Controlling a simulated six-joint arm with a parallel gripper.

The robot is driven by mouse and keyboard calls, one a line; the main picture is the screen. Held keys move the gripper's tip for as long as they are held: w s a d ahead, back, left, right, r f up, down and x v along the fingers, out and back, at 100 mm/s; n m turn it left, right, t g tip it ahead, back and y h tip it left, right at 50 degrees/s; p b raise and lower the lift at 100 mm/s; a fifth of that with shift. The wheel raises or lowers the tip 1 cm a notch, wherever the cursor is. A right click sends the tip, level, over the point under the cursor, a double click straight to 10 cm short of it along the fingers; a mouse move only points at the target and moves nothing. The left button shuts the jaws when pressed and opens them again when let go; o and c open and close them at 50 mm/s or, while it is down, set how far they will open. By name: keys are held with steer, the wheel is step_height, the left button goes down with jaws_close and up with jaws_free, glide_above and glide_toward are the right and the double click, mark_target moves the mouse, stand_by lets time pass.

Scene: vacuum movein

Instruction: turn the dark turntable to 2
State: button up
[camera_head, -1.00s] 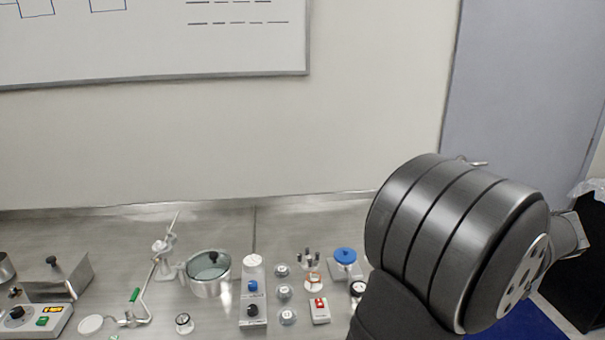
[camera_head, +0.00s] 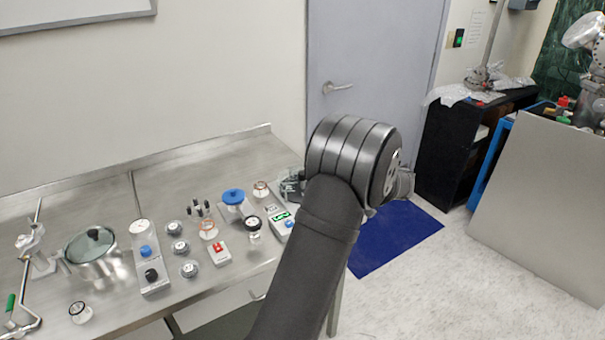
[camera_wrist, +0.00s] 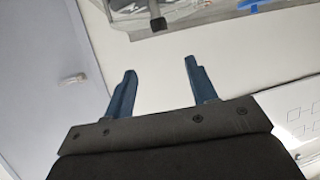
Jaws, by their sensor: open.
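I cannot tell for sure which thing on the bench is the dark turntable. A black knob (camera_head: 152,275) sits on a pale control box at the bench's front left, with a blue knob (camera_head: 146,251) behind it. My gripper (camera_wrist: 160,68) shows in the wrist view with two blue fingers spread apart and nothing between them. Past the fingers are a pale wall and, at the top, part of the bench. In the head view my arm crosses the right end of the bench and hides part of it; the fingers cannot be made out there.
The steel bench (camera_head: 95,190) holds a lidded pot (camera_head: 94,262), several small round dials, a blue-topped device (camera_head: 233,195) and a red-switched box (camera_head: 219,253). A grey door (camera_head: 372,70) and a blue floor mat (camera_head: 395,235) lie to the right. The bench's back left is clear.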

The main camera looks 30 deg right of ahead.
steer(key=x, duration=1.7)
steer(key=shift+f, duration=0.15)
steer(key=shift+c, duration=0.4)
jaws_close()
